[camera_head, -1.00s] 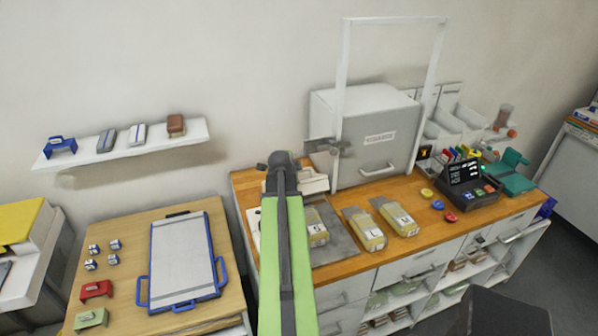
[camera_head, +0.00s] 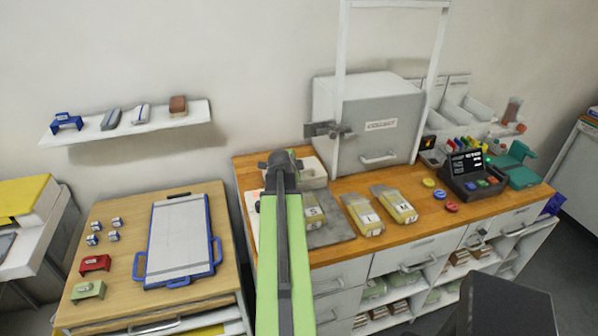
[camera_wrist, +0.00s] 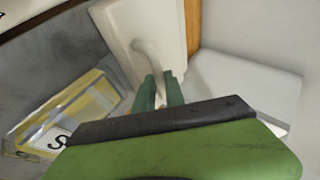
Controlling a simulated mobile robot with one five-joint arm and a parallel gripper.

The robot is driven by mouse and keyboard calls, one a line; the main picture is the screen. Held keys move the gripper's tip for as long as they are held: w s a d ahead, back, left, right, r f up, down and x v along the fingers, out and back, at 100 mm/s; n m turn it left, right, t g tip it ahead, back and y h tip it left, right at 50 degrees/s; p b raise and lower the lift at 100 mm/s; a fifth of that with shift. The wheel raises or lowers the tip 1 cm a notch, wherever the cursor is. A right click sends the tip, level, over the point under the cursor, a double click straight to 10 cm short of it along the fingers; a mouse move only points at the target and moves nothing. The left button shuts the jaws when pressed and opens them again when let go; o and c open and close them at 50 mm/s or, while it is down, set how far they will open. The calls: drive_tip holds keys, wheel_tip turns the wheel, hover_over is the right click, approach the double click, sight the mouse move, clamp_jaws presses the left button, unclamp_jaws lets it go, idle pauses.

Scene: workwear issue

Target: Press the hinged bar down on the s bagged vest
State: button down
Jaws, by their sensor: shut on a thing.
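My gripper (camera_wrist: 160,90) has its two green fingers closed on the thin curved grey handle of the hinged bar (camera_wrist: 147,56) in the wrist view. The bar joins a cream-white press body (camera_wrist: 150,18). In the head view my green arm hides the gripper and most of the bar; part of the cream press (camera_head: 312,172) shows to the right of the arm tip. The S bagged vest (camera_head: 315,216), clear with a yellow edge, lies on the grey plate just right of my arm. It also shows left of my fingers in the wrist view (camera_wrist: 83,103). I cannot tell whether the bar touches it.
Two more bagged vests (camera_head: 363,214) (camera_head: 394,204) lie to the right on the wooden counter. Behind stand a grey labelled box (camera_head: 378,105) and a tall white frame (camera_head: 339,80). A black keypad device (camera_head: 470,178) and coloured buttons sit further right. A blue-framed board (camera_head: 180,240) lies on the left table.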

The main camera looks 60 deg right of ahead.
drive_tip(key=shift+s+f+b, duration=0.65)
drive_tip(key=shift+s+f, duration=0.2)
drive_tip(key=shift+f, duration=0.05)
drive_tip(key=c, duration=1.7)
unclamp_jaws()
drive_tip(key=shift+s+d+f, duration=0.1)
drive_tip(key=shift+d, duration=0.05)
